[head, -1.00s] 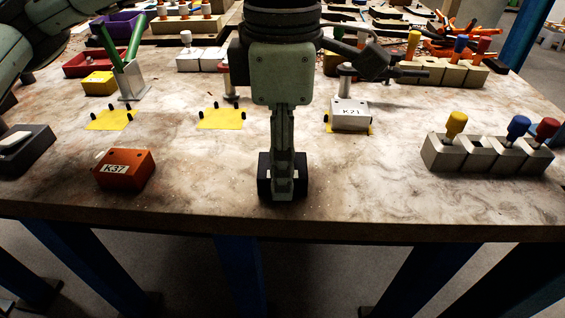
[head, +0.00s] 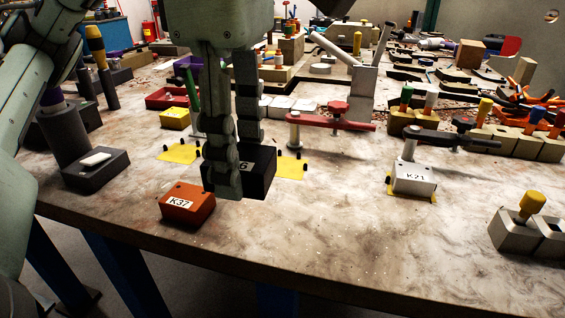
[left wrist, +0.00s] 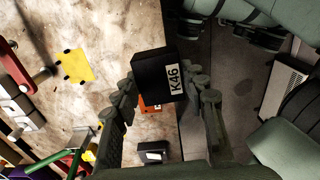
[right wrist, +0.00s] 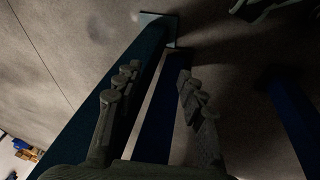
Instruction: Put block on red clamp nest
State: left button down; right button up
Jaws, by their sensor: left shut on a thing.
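A black block with a white K46 label (left wrist: 157,72) is held between the fingers of my left gripper (head: 238,168); it also shows in the head view (head: 262,172). The left gripper is shut on it, near the table's front, beside the orange K37 block. The red clamp (head: 335,122) stands behind and right of it. The yellow nest pad with black pins (head: 293,168) is just right of the held block, partly hidden by it; a yellow pad shows in the left wrist view (left wrist: 75,66). My right gripper (right wrist: 155,85) is open and empty, above the floor near blue table legs.
The orange K37 block (head: 187,205) lies at front left. Another yellow pad (head: 180,153) is behind it. A grey K21 block (head: 414,179) sits under a black-handled clamp (head: 440,137) at right. A dark block with a white top (head: 95,169) is at left. The front middle is clear.

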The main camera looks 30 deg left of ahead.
pick_arm(q)
jog(key=w+a+r, duration=0.1)
jog(key=w+a, duration=0.4)
jog(key=a, duration=0.2)
jog(key=b, duration=0.5)
send_near(285, 166)
jog(key=shift+m, duration=0.3)
jog(key=s+a, duration=0.1)
jog(key=s, duration=0.1)
jog(key=s+a, duration=0.1)
jog(key=s, duration=0.1)
jog(key=shift+a, duration=0.15)
jog(key=w, duration=0.1)
jog(key=w+d+f, duration=0.1)
jog(key=w+d, duration=0.1)
jog(key=shift+w+f, duration=0.15)
jog(key=shift+f, duration=0.25)
jog(key=shift+w+d+f, duration=0.15)
jog(key=shift+w+f, duration=0.15)
jog(key=shift+f, duration=1.95)
pick_arm(e)
notch_tip(285, 166, up, 11)
jog(key=w+a+t, duration=0.1)
jog(key=a+t, duration=0.1)
jog(key=shift+w+a+t, duration=0.25)
jog(key=shift+w+t, duration=0.05)
jog(key=shift+w, duration=0.1)
